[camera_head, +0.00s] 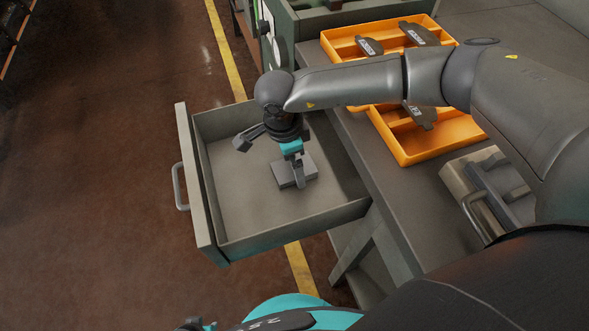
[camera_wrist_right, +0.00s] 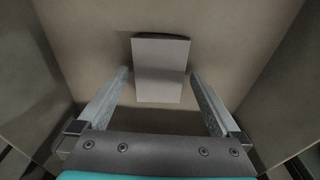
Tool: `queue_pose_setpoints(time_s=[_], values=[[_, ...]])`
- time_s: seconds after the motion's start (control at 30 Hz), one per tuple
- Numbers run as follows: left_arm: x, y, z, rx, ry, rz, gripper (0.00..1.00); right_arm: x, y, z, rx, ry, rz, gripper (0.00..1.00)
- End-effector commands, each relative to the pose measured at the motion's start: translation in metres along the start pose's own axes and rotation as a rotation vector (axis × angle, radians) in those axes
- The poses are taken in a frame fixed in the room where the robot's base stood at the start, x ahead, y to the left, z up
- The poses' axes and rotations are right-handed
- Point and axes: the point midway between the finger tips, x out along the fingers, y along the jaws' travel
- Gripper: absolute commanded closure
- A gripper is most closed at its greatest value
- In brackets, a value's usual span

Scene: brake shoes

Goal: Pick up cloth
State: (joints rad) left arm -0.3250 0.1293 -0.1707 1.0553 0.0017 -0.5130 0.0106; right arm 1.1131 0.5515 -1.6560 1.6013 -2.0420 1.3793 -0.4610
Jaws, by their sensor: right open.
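The cloth appears as a flat grey folded rectangle (camera_head: 284,175) lying on the floor of the open drawer (camera_head: 240,205). It also shows in the right wrist view (camera_wrist_right: 160,68), ahead of the fingers and centred between them. My right gripper (camera_head: 297,172) reaches down into the drawer over the cloth, and one finger hides part of it. In the right wrist view its two fingers (camera_wrist_right: 160,85) are spread wide with nothing held between them. I cannot tell whether the fingertips touch the cloth. My left gripper is not in view.
Drawer walls surround my right gripper. The workbench (camera_head: 430,185) stands to the right, with orange trays (camera_head: 440,145) holding dark brake shoes (camera_head: 421,117). A grey metal object with a handle (camera_head: 485,190) is nearer me. The brown floor on the left is clear.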

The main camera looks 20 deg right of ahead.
Motion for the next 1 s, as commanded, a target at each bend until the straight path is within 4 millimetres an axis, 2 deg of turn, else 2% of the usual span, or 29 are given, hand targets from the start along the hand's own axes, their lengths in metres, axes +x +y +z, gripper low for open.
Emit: queue_pose_setpoints(time_s=[0.13, 0.4, 1.0], values=[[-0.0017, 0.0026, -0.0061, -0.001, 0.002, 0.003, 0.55, 0.0086, -0.0001, 0.0003, -0.001, 0.0, 0.0, 0.0], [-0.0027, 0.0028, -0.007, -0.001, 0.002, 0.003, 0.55, 0.0093, -0.0002, 0.0001, 0.0, -0.001, -0.001, 0.0], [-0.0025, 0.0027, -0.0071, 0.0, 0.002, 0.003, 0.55, 0.0091, -0.0002, 0.0, 0.0, -0.001, -0.001, 0.66]])
